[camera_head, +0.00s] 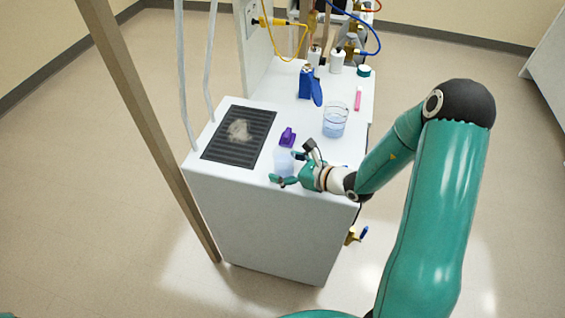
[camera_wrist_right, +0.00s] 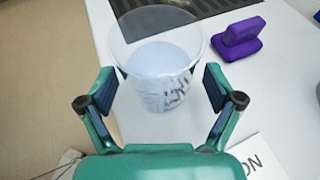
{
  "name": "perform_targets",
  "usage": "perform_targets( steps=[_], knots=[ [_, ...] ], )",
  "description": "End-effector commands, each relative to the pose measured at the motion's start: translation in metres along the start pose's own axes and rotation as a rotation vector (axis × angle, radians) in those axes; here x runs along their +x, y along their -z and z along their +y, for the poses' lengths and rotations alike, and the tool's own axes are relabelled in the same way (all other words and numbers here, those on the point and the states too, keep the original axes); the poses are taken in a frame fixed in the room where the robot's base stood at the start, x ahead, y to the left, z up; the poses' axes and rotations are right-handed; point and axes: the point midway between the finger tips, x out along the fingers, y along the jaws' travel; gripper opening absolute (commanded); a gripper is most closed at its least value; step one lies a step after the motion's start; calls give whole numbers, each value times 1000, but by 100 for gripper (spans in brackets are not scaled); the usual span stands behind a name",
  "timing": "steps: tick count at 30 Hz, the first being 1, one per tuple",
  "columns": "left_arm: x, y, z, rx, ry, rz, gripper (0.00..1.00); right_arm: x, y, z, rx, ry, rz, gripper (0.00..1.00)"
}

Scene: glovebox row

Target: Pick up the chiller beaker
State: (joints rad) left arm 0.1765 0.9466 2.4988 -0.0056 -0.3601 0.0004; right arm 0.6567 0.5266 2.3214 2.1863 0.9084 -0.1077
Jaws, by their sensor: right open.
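A clear beaker (camera_head: 283,160) with pale bluish-white contents stands near the front edge of the white cabinet top. In the right wrist view the beaker (camera_wrist_right: 160,68) is between the two pads of my right gripper (camera_wrist_right: 158,90). The gripper (camera_head: 286,168) is open around it, with a finger on each side; I cannot tell if a pad touches the glass. A second beaker (camera_head: 334,123) with blue liquid stands farther back, to the right. Neither view labels either beaker as the chiller one. My left gripper is not in view.
A purple block-shaped object (camera_head: 288,137) lies just behind the nearer beaker; it also shows in the wrist view (camera_wrist_right: 238,40). A dark grille (camera_head: 222,150) is at left. A blue bottle (camera_head: 306,82), a pink item (camera_head: 358,98) and white bottles (camera_head: 337,63) stand farther back.

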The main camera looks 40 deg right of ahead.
Motion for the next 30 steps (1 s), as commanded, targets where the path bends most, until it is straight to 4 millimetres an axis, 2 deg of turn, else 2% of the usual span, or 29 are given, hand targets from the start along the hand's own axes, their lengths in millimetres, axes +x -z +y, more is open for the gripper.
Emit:
perform_targets(
  steps=[8, 11, 21, 30],
  knots=[
    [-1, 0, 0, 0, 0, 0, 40, 6, 0, 1, 0, -1, 0, 91],
    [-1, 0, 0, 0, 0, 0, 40, 6, 0, 1, 0, -1, 0, 78],
    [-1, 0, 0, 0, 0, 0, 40, 6, 0, 1, 0, -2, 0, 21],
    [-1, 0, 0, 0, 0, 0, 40, 6, -1, 1, -1, -2, -1, 21]
  ],
)
